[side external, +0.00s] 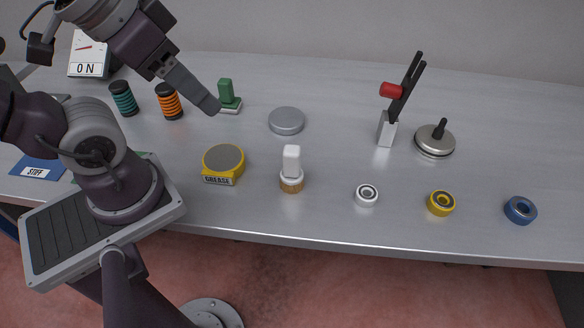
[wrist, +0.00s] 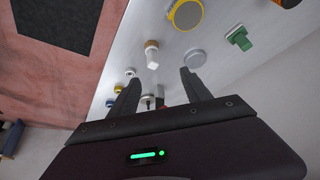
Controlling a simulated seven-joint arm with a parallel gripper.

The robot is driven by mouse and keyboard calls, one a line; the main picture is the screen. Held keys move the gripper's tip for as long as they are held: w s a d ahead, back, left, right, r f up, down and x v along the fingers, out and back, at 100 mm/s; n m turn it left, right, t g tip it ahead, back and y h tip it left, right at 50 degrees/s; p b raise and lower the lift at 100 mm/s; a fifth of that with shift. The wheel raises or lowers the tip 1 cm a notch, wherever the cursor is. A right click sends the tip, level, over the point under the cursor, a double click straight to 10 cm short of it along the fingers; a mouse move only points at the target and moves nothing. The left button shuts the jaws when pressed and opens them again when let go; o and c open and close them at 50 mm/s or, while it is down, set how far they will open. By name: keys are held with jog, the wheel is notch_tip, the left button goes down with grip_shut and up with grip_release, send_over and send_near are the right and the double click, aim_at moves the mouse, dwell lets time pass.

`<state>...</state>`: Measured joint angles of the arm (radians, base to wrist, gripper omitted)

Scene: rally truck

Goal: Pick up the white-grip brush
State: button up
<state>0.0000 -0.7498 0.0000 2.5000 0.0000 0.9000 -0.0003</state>
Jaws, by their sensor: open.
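The white-grip brush (side external: 291,165) stands upright on the grey table, white grip up and tan bristles down, near the front edge. It also shows in the wrist view (wrist: 152,57), beyond the fingertips and roughly between their lines. My gripper (side external: 212,106) is high at the upper left in the side view, apart from the brush and left of it. In the wrist view my two fingers (wrist: 160,76) are spread with nothing between them.
A yellow grease tin (side external: 223,163) sits left of the brush and a grey disc (side external: 286,121) behind it. White (side external: 367,195), yellow (side external: 441,203) and blue (side external: 520,210) rings lie to the right. A red-handled clamp (side external: 394,100) stands behind, beside a knobbed metal disc (side external: 434,141).

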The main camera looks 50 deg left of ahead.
jog(key=n+g, duration=0.6)
jog(key=n, duration=0.3)
send_over(292, 162)
jog(key=w+a, duration=0.1)
jog(key=w, duration=0.1)
jog(key=f, duration=1.5)
jog(key=shift+s+a+f, duration=0.15)
jog(key=shift+a+f, duration=0.05)
jog(key=f, duration=0.7)
jog(key=shift+s, duration=0.35)
grip_shut()
